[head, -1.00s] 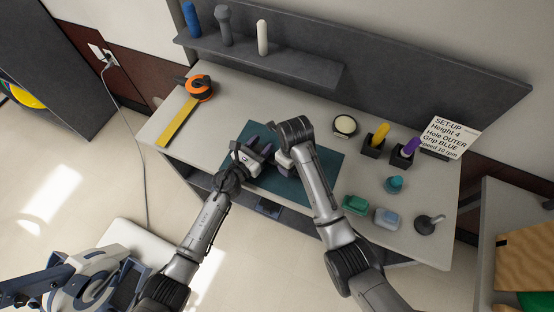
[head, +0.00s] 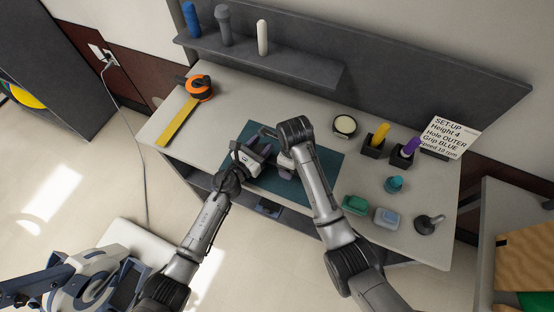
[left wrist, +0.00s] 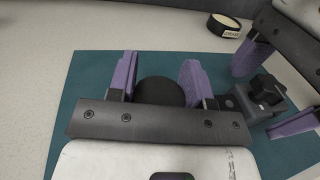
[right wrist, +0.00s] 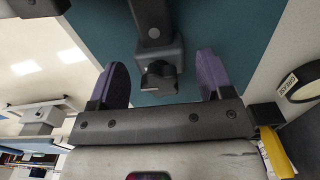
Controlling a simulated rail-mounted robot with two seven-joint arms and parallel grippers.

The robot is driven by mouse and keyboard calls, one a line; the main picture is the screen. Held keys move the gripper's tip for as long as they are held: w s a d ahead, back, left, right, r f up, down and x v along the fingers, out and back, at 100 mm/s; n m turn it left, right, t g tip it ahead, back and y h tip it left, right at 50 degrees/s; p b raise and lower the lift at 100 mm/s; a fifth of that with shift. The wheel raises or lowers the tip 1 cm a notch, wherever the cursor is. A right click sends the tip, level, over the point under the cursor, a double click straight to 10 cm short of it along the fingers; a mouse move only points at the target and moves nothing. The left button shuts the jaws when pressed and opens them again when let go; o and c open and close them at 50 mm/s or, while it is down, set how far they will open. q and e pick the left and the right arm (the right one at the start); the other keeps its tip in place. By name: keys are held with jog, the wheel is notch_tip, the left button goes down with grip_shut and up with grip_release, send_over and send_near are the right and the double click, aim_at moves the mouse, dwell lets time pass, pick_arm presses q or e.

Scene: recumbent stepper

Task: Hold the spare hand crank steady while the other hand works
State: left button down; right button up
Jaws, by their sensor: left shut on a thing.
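The spare hand crank is dark grey and lies within my left gripper (head: 260,150) over the teal mat (head: 322,165). In the left wrist view its round black part (left wrist: 160,92) sits between the purple fingers, which are shut on it. Its block with a small knob (left wrist: 262,97) shows at the right, between the fingers of my right gripper (left wrist: 270,88). In the right wrist view the crank's block and knob (right wrist: 158,72) lie between the right gripper's spread fingers, with gaps on both sides.
An orange tape reel (head: 198,88) and a yellow strip (head: 177,122) lie left on the bench.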

jog(key=shift+m, duration=0.3)
